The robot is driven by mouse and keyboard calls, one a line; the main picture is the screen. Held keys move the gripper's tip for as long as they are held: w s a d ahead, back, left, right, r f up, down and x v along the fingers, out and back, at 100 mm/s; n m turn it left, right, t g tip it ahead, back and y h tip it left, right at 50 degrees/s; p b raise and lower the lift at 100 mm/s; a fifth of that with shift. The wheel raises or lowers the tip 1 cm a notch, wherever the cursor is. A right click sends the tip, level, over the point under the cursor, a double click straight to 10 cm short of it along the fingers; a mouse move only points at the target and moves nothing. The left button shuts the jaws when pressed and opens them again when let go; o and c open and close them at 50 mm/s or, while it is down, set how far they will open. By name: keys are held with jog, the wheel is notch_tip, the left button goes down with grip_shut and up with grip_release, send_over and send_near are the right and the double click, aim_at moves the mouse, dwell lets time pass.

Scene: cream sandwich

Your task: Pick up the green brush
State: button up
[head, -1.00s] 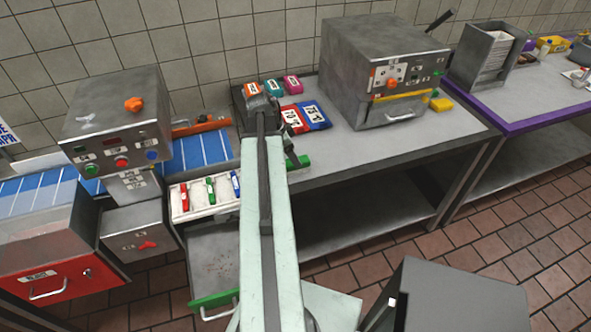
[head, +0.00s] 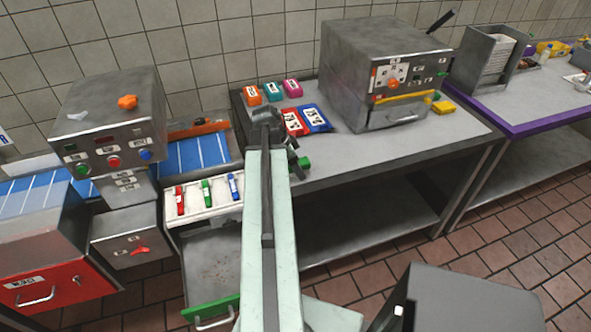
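A small green object (head: 304,162), which may be the brush, shows at the front edge of the grey table, just right of my arm. It is partly covered, so its full shape is hidden. A dark part of my gripper (head: 296,163) shows beside it and overlaps its left side. Most of my gripper is hidden behind my pale green arm. I cannot tell whether its fingers are open or touch the green object. Another slim green item (head: 207,192) lies between a red one (head: 180,201) and a blue one (head: 233,187) in a white tray (head: 219,211).
Red and blue packs (head: 316,118) lie behind my arm's end, with small coloured boxes (head: 271,91) near the wall. A grey oven (head: 350,75) stands to the right on the table (head: 420,146). A metal machine (head: 85,115) stands left. Bare tabletop lies in front of the oven.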

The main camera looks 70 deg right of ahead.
dwell(0.3)
grip_shut()
notch_tip(320, 180, up, 11)
jog(key=p, duration=1)
jog(key=shift+f+p, duration=0.15)
jog(key=shift+p, duration=0.25)
jog(key=shift+f, duration=0.15)
jog(key=c, duration=1)
grip_release()
jog(key=shift+c, duration=1.4)
